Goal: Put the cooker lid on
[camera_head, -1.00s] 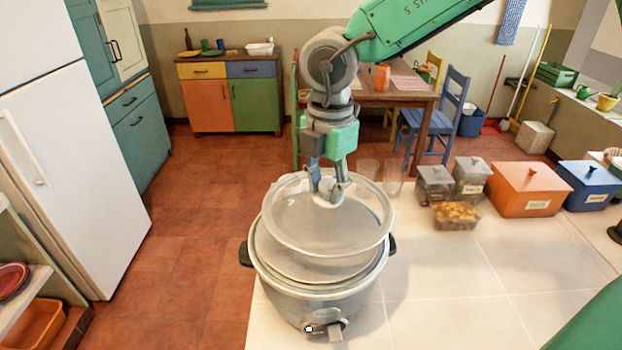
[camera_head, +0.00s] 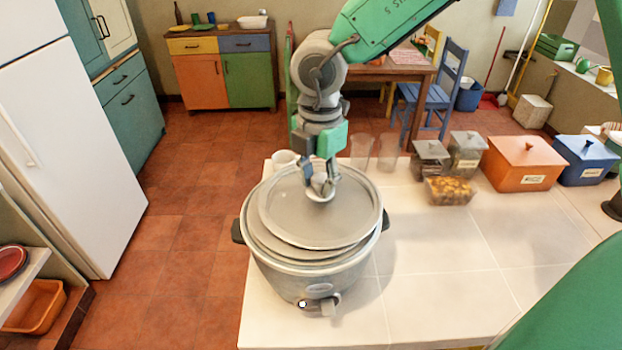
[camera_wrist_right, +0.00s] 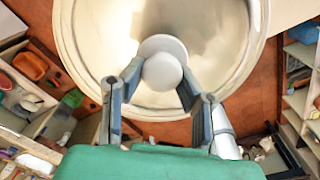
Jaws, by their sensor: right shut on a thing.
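The grey cooker (camera_head: 308,272) stands at the left end of the white tiled counter, with dark side handles and a small front panel. The round translucent lid (camera_head: 290,222) is over the cooker's mouth, slightly off level; whether it rests fully on the rim I cannot tell. My right gripper (camera_head: 321,188) is shut on the lid's pale knob. In the right wrist view the knob (camera_wrist_right: 162,72) sits between the two fingertips of my right gripper (camera_wrist_right: 157,84), with the lid (camera_wrist_right: 90,40) beyond it. My left gripper is not in view.
Clear glasses (camera_head: 362,152), lidded grey containers (camera_head: 466,152), a food box (camera_head: 448,190), an orange box (camera_head: 524,163) and a blue box (camera_head: 584,160) stand along the counter's back. A white cup (camera_head: 284,158) is behind the cooker. The counter right of the cooker is clear.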

